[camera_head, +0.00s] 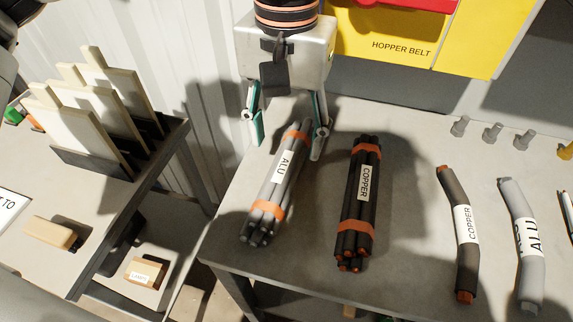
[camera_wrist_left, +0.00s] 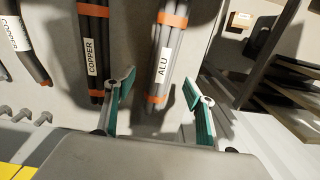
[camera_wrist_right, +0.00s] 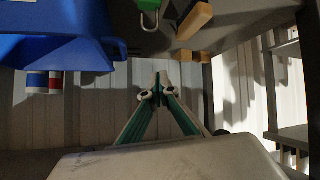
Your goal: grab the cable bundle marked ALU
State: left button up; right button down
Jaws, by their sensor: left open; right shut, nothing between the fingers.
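The ALU cable bundle (camera_head: 277,185) is a grey bundle with orange bands and a white label, lying on the table in the head view. It also shows in the left wrist view (camera_wrist_left: 165,50). My left gripper (camera_head: 288,147) is open above the bundle's far end, one finger on each side in the head view. In the left wrist view my left gripper (camera_wrist_left: 155,88) is open, with the bundle's banded end between the fingers; they appear apart from it. My right gripper (camera_wrist_right: 157,88) is shut and empty in the right wrist view, away from the bundle.
A dark COPPER bundle (camera_head: 358,205) lies just right of the ALU bundle. Single COPPER (camera_head: 465,235) and ALU (camera_head: 522,245) cables lie farther right. The yellow hopper (camera_head: 400,45) stands behind. A blue container (camera_wrist_right: 60,35) is near my right gripper.

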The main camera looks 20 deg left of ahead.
aim_at(283, 167)
pick_arm(q)
jog(key=f, duration=0.1)
jog(key=f+b, duration=0.1)
jog(key=f, duration=0.3)
jog(key=shift+s+a+f, duration=0.25)
jog(key=shift+s, duration=0.15)
notch_tip(283, 167, down, 2)
jog(key=shift+w+b, duration=0.1)
jog(key=shift+b, duration=0.4)
jog(key=shift+r, duration=0.1)
jog(key=shift+c, duration=0.7)
grip_shut()
pick_arm(e)
jog(key=shift+a+y, duration=0.3)
jog(key=shift+a, duration=0.45)
